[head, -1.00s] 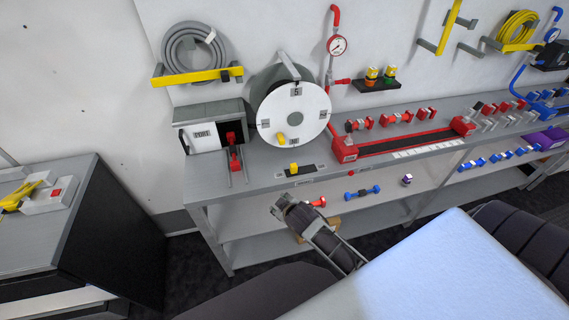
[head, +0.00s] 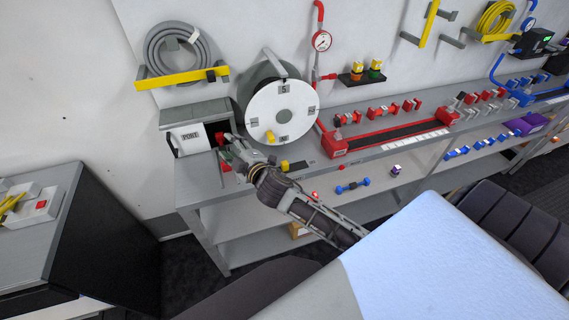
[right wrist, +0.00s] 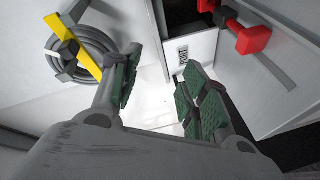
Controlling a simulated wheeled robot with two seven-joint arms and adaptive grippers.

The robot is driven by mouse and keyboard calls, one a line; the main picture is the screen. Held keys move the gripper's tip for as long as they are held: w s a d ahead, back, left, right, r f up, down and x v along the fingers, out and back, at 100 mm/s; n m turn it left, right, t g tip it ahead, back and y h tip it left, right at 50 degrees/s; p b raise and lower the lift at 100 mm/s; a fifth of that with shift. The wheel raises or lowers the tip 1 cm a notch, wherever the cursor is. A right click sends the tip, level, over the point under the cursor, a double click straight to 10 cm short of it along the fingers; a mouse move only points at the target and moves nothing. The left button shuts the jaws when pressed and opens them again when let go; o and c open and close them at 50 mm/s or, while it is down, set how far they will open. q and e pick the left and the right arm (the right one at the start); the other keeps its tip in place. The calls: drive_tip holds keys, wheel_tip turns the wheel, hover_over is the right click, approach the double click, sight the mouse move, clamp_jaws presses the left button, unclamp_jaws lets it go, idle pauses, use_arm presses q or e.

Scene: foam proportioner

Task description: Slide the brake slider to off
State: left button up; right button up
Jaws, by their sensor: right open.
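The brake slider's yellow knob (head: 285,165) sits near the left end of a dark plate (head: 299,167) on the bench top, in front of the white reel (head: 282,112). Part of the plate's left end is close behind my right gripper. My right gripper (head: 232,150) is open and empty, left of the yellow knob and in front of the box marked PORT. In the right wrist view, its two green-padded fingers (right wrist: 163,88) are apart with nothing between them. The yellow knob does not show there. My left gripper is not in view.
The PORT box (head: 185,138) stands left of the reel. Its red handle (right wrist: 250,38) is beside the right gripper's fingers. A red-ended rail (head: 395,135) lies to the right on the bench. A grey hose coil (head: 178,50) hangs on the wall.

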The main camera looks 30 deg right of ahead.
drive_tip(key=s+a+r+n+g+y, duration=0.1)
drive_tip(key=a+r+n+g+y, duration=0.3)
drive_tip(key=a+r+n+y, duration=0.55)
drive_tip(key=s+a+r+n+g+y, duration=0.25)
drive_tip(key=a+n+y, duration=0.3)
drive_tip(key=n, duration=0.95)
drive_tip(key=s+d+f+n+g+h, duration=0.1)
drive_tip(key=d+f+n+g+h, duration=0.75)
drive_tip(key=d+f+n, duration=0.35)
drive_tip(key=d+n+g+h, duration=0.1)
drive_tip(key=d+h, duration=0.7)
drive_tip(key=d, duration=1.1)
drive_tip(key=shift+w+d+n+g+p, duration=0.15)
drive_tip(key=shift+d+n+g+p, duration=0.15)
drive_tip(key=shift+d+n+g, duration=0.15)
